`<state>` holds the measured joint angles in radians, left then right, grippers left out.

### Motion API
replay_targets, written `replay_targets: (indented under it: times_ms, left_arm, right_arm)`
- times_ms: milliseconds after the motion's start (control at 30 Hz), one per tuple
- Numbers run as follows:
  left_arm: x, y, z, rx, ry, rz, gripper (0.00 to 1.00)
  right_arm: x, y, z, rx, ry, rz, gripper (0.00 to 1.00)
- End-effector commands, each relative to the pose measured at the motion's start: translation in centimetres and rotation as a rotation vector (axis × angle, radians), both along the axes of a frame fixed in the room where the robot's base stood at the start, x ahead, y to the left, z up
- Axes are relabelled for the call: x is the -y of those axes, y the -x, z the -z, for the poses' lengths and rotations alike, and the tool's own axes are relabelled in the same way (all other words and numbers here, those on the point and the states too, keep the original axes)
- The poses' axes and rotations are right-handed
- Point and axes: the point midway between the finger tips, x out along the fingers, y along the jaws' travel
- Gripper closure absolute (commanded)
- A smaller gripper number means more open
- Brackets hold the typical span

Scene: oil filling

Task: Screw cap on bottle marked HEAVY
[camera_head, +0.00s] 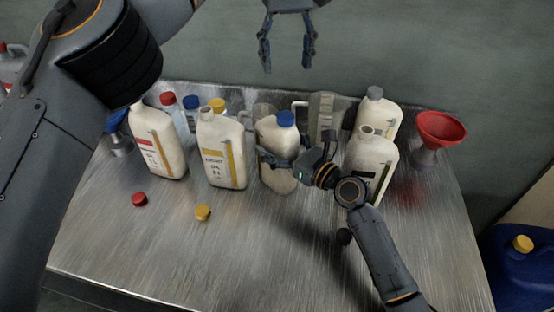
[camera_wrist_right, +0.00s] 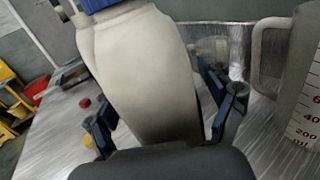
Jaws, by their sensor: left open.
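A cream bottle (camera_head: 278,140) with a blue cap (camera_head: 286,119) on its neck stands mid-table. Its label is hidden, and I can read no HEAVY marking. My right gripper (camera_head: 272,158) is at this bottle, with a finger on either side of its body; in the right wrist view the bottle (camera_wrist_right: 150,75) fills the space between the fingers. I cannot tell whether both touch it. Its blue cap (camera_wrist_right: 100,4) is cut by the top edge. My left gripper (camera_head: 287,68) is open and empty, above and behind the bottles.
Open cream bottles with a red label (camera_head: 160,150), a yellow label (camera_head: 220,150) and a dark label (camera_head: 372,160) stand nearby. A measuring jug (camera_head: 323,115) and red funnel (camera_head: 441,130) stand behind and right.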

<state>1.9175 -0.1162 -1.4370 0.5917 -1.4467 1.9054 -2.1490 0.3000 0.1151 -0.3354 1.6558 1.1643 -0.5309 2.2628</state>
Motion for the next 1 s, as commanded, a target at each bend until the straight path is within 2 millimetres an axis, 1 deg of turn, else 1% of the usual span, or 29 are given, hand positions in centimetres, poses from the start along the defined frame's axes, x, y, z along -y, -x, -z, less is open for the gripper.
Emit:
replay_targets:
  times_ms: [233, 333, 700, 833, 1000]
  left_arm:
    - [0.0, 0.0, 0.0, 0.000, 0.000, 0.000, 0.40]
    - [0.0, 0.0, 0.0, 0.000, 0.000, 0.000, 0.40]
    - [0.0, 0.0, 0.0, 0.000, 0.000, 0.000, 0.40]
    - [0.0, 0.0, 0.0, 0.000, 0.000, 0.000, 0.40]
    - [0.0, 0.0, 0.0, 0.000, 0.000, 0.000, 0.40]
  right_arm:
    - [0.0, 0.0, 0.0, 0.000, 0.000, 0.000, 0.16]
    - [0.4, 0.4, 0.1, -0.001, 0.001, 0.000, 0.16]
    - [4.5, 4.4, 0.1, -0.001, 0.001, 0.001, 0.16]
    - [5.2, 5.1, 0.1, 0.000, 0.001, 0.000, 0.16]
    - [5.3, 5.3, 0.0, 0.000, 0.000, 0.000, 0.16]
